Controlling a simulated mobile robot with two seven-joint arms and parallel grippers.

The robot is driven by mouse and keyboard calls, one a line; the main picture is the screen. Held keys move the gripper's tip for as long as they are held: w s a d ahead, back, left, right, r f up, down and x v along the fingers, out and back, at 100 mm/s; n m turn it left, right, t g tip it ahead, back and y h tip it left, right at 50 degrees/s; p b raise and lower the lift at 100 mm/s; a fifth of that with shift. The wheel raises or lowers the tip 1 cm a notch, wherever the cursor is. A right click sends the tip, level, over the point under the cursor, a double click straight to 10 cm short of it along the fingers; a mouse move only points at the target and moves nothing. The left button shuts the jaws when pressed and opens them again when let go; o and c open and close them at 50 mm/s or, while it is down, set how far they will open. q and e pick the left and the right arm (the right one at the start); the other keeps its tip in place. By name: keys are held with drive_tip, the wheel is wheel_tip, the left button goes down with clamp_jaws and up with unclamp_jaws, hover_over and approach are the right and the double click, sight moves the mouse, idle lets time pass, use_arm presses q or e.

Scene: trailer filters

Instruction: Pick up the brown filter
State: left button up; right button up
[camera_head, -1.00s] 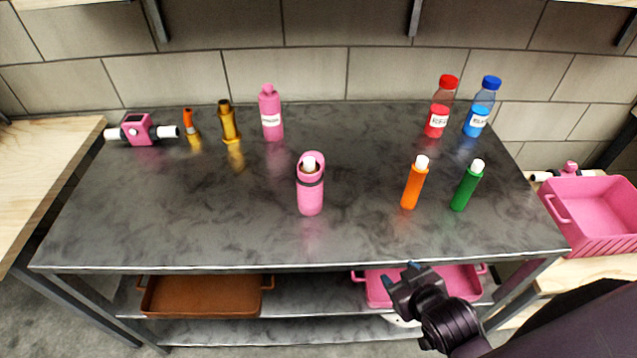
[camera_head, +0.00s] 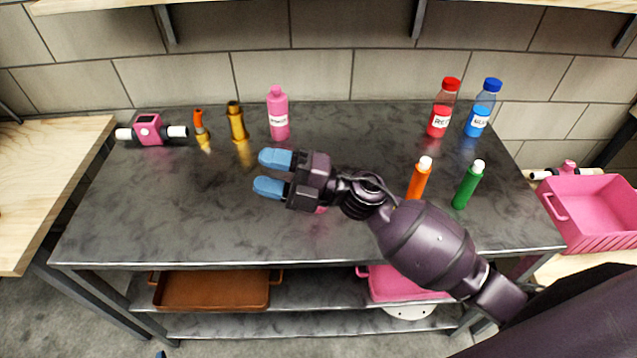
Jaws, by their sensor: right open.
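A gold-brown upright piece (camera_head: 237,122), which looks like the brown filter, stands at the back left of the dark table. A smaller brass piece with an orange top (camera_head: 201,130) stands just left of it. My right gripper (camera_head: 263,172) is open and empty above the middle of the table. Its blue fingers point left, and it is to the right of and nearer than the gold-brown piece, apart from it. A small blue tip (camera_head: 160,354) at the bottom edge may belong to my left gripper; the rest is out of view.
A pink bottle (camera_head: 278,114) stands behind my right gripper. A pink object (camera_head: 321,210) is mostly hidden under it. The orange bottle (camera_head: 419,180) and green bottle (camera_head: 468,185) stand right, near my arm. A pink-bodied device (camera_head: 150,130) sits far left. The front left is clear.

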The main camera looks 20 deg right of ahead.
drive_tip(key=w+d+r+n+g+h+p, duration=0.1)
drive_tip(key=w+d+n+g+h, duration=0.4)
drive_tip(key=h, duration=0.5)
drive_tip(key=w+d+n+g+h+p, duration=0.25)
drive_tip(key=w+d+n+h, duration=0.25)
drive_tip(key=d+n+h, duration=0.3)
drive_tip(key=shift+m+g+h, duration=0.35)
drive_tip(key=shift+m+h, duration=0.15)
drive_tip(key=shift+h, duration=0.2)
drive_tip(key=f, duration=0.2)
drive_tip(key=a+f, duration=0.1)
drive_tip(key=f, duration=0.1)
drive_tip(key=shift+s+a+f+b, duration=0.1)
drive_tip(key=shift+s+f+b, duration=0.1)
drive_tip(key=shift+f+b, duration=0.15)
drive_tip(key=f, duration=0.4)
drive_tip(key=shift+a+f+p, duration=0.2)
drive_tip(key=shift+f+p, duration=0.1)
drive_tip(key=shift+p, duration=0.05)
drive_tip(key=shift+f, duration=0.3)
